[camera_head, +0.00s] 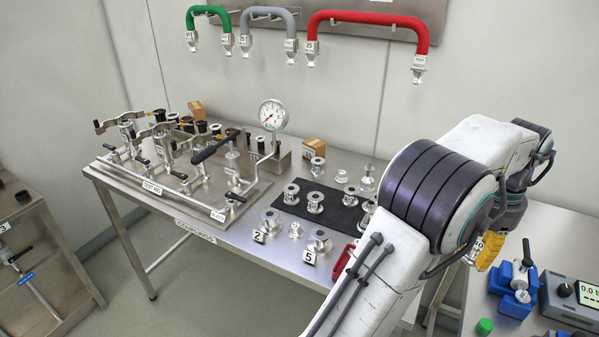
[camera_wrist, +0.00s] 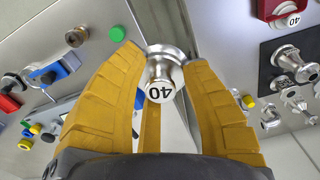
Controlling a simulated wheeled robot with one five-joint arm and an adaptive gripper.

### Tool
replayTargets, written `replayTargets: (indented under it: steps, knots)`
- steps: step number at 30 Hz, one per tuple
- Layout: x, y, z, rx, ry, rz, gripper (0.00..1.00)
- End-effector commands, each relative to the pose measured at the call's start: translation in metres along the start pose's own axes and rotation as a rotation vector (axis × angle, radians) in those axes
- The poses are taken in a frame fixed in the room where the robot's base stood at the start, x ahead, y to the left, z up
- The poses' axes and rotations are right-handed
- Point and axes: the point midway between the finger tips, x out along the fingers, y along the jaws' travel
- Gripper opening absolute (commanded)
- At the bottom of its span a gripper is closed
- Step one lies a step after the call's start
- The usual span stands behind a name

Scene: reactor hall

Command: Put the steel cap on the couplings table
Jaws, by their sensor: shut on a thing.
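My gripper (camera_wrist: 164,58) has yellow fingers shut on the steel cap (camera_wrist: 161,88), a shiny round piece whose end is marked 40. In the head view my gripper (camera_head: 488,250) is mostly hidden behind my arm, and the cap cannot be made out there. The couplings table (camera_head: 278,248) is the steel table in the middle, with a COUPLINGS label on its front edge. In the wrist view its top (camera_wrist: 230,30) fills the right side. The held cap appears between this table and the right-hand bench.
The couplings table bears a test rig (camera_head: 165,170), a gauge (camera_head: 272,114), a black mat (camera_head: 345,217) with several steel fittings, and more fittings around it. The right-hand bench (camera_head: 483,300) holds a blue vise (camera_head: 517,285) and a meter (camera_head: 570,300). Hoses hang above.

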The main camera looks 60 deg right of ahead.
Motion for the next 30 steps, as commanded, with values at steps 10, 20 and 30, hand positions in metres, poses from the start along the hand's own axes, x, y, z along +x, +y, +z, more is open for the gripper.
replayTargets:
  steps: [10, 20, 30]
  knots:
    - [0.028, -0.008, 0.066, -0.040, -0.001, 0.000, 0.06]
    - [0.068, -0.017, 0.089, -0.179, 0.000, 0.000, 0.06]
    - [0.068, -0.014, 0.076, -0.276, 0.001, 0.001, 0.06]
